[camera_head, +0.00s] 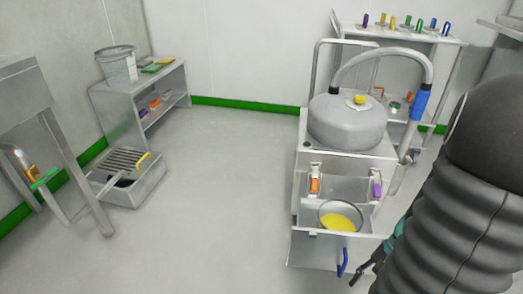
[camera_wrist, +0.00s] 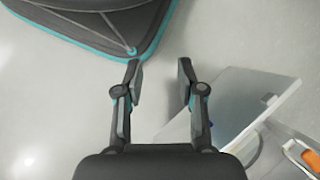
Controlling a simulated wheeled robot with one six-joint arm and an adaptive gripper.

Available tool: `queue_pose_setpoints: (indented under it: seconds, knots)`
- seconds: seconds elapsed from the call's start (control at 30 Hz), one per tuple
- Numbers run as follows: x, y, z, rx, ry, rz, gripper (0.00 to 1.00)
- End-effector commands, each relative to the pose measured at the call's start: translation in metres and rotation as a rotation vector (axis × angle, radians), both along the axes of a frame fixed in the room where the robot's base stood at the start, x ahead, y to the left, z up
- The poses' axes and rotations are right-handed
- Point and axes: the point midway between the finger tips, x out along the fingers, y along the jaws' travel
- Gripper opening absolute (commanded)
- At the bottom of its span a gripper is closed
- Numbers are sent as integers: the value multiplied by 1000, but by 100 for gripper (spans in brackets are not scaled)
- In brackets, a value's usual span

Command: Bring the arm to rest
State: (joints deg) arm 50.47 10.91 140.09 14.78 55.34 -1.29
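My gripper shows in the wrist view (camera_wrist: 160,82), with its two fingers apart and nothing between them. It points down over bare grey floor. In the head view my dark, ribbed arm fills the right side, and a part of my gripper (camera_head: 362,268) shows low beside it, close to the front of the steel machine (camera_head: 345,122). The fingertips there are partly hidden by the arm.
The machine has a domed lid, a hose and a bowl of yellow material (camera_head: 340,218). A blue handle (camera_head: 342,262) sticks out low at its front. A shelf (camera_head: 425,35) stands behind, a bench with a bucket (camera_head: 117,66) at left. The middle floor is clear.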

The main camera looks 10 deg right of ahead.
Motion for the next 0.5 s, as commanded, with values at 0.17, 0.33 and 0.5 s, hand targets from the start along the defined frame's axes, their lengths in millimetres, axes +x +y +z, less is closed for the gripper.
queue_pose_setpoints:
  seconds: [0.17,0.33,0.5]
  knots:
    - [19,8,39,-179,-89,196,39]
    - [34,23,77,-327,-189,367,39]
    - [46,46,117,-457,-311,529,39]
